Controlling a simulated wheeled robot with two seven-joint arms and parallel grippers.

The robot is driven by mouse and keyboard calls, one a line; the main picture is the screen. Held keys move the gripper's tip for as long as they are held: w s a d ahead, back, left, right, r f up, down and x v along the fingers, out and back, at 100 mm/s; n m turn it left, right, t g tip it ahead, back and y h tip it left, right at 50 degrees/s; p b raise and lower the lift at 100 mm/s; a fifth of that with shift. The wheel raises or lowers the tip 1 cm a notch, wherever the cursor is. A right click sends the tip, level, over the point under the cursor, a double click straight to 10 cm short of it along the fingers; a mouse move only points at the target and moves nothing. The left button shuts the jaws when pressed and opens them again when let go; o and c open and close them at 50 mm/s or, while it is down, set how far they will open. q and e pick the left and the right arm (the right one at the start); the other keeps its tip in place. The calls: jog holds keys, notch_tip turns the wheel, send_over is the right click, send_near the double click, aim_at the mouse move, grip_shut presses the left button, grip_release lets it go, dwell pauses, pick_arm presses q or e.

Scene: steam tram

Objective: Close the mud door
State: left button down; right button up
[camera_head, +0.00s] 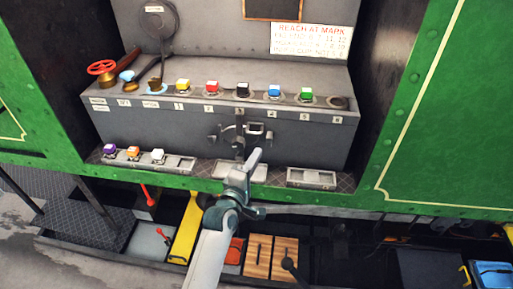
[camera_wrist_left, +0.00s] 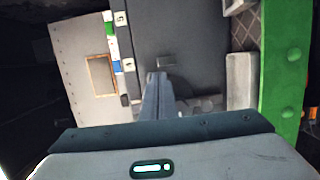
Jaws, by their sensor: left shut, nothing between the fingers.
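My left gripper (camera_head: 254,158) comes up from the bottom middle of the head view, with its fingers together and nothing between them. It points at the front of a grey console (camera_head: 170,130), just below a dark latch-like fitting (camera_head: 240,132) with side handles. I cannot tell for sure which part is the mud door, or whether it stands open. In the left wrist view the shut fingers (camera_wrist_left: 157,95) point at a dark grey face (camera_wrist_left: 185,30) with a small bracket (camera_wrist_left: 166,62) just beyond their tips. Whether they touch it is unclear. My right gripper is out of view.
Several coloured cubes stand on the console's top ledge, such as a red one (camera_head: 211,85). More sit in a tray (camera_head: 178,163) at lower left. A red valve wheel (camera_head: 101,67) is at the left. Green riveted panels (camera_head: 450,110) flank the opening.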

pick_arm(q)
jog(key=p+v, duration=0.1)
jog(key=v, duration=0.1)
jog(key=d+p+v, duration=0.1)
jog(key=v, duration=0.2)
jog(key=shift+s, duration=0.5)
